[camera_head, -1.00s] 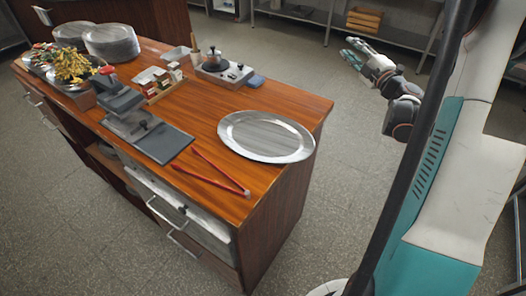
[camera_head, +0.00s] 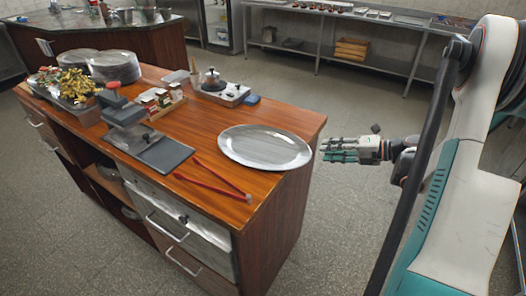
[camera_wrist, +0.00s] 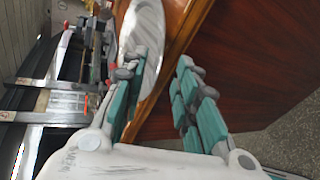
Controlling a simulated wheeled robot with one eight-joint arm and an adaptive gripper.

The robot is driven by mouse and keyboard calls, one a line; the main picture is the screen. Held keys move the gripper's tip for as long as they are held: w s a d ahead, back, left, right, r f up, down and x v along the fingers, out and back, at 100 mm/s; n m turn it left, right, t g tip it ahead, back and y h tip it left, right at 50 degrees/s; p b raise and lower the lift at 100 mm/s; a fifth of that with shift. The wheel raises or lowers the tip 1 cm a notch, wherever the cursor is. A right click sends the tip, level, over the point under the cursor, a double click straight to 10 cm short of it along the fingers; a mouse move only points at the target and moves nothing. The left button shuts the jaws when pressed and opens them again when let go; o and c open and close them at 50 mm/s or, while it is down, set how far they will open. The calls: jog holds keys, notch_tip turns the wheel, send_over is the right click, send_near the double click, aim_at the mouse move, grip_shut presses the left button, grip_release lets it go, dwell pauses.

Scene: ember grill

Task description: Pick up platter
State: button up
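The platter (camera_head: 265,147) is a large oval silver metal dish. It lies flat on the wooden counter (camera_head: 215,125) near its right end, close to the edge. My gripper (camera_head: 325,150) is just off the counter's right edge, beside the platter and pointing left toward it. The two fingers are apart with nothing between them. In the wrist view the platter (camera_wrist: 150,35) shows ahead, partly hidden by the left finger, and my gripper (camera_wrist: 155,85) is open around the line of the counter's edge.
Red tongs (camera_head: 212,178) and a grey scale-like device (camera_head: 150,145) lie left of the platter. A small burner box (camera_head: 220,90) stands behind it. Stacked plates (camera_head: 115,66) and food trays are at the far left. Open floor lies right of the counter.

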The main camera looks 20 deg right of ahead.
aim_at(306, 149)
jog(key=shift+b+x, duration=1.35)
jog(key=shift+x, duration=2.55)
jog(key=shift+w+d+r, duration=0.1)
jog(key=shift+w+r, duration=0.1)
grip_shut()
